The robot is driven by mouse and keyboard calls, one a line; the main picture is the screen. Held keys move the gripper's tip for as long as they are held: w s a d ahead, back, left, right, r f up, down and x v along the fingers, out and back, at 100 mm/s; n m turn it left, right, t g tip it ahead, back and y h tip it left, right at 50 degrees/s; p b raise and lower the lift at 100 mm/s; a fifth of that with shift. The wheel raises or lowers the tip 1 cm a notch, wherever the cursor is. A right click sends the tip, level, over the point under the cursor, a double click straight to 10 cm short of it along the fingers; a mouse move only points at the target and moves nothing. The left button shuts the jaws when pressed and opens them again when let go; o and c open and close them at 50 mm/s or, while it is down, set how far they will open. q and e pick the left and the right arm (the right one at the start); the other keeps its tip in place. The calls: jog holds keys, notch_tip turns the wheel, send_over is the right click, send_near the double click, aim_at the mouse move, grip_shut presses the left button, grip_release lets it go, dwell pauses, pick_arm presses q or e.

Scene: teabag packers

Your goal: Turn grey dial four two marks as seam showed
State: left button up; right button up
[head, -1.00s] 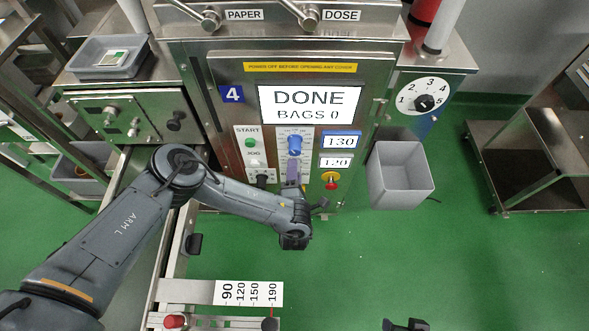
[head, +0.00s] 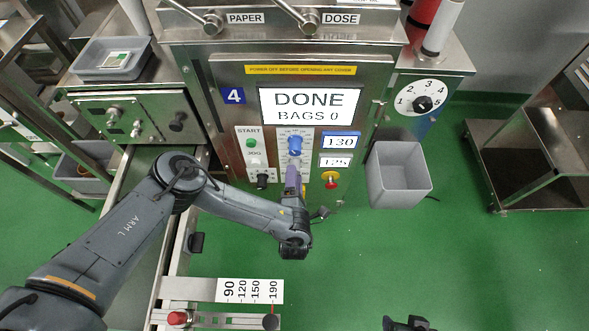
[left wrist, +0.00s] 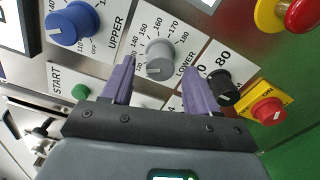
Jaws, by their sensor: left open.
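The grey dial (left wrist: 160,58) shows in the left wrist view on a white scale plate marked LOWER, with numbers up to 180. Its pointer line faces left in that view. My left gripper (left wrist: 160,72) is open, with its purple fingers on either side of the dial; whether they touch it I cannot tell. In the head view the left gripper (head: 292,182) hides the grey dial below the blue dial (head: 295,146). The blue dial (left wrist: 74,24) is marked UPPER. The lower readout (head: 336,161) shows 125, the upper readout (head: 339,141) 130.
The screen (head: 310,106) reads DONE, BAGS 0, beside a blue 4 plate (head: 232,95). A numbered strip (head: 248,290) lies below.

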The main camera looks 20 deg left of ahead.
pick_arm(q)
jog(key=p+v, duration=0.2)
jog(key=v, duration=0.2)
jog(key=shift+s+d, duration=0.2)
jog(key=shift+s, duration=0.2)
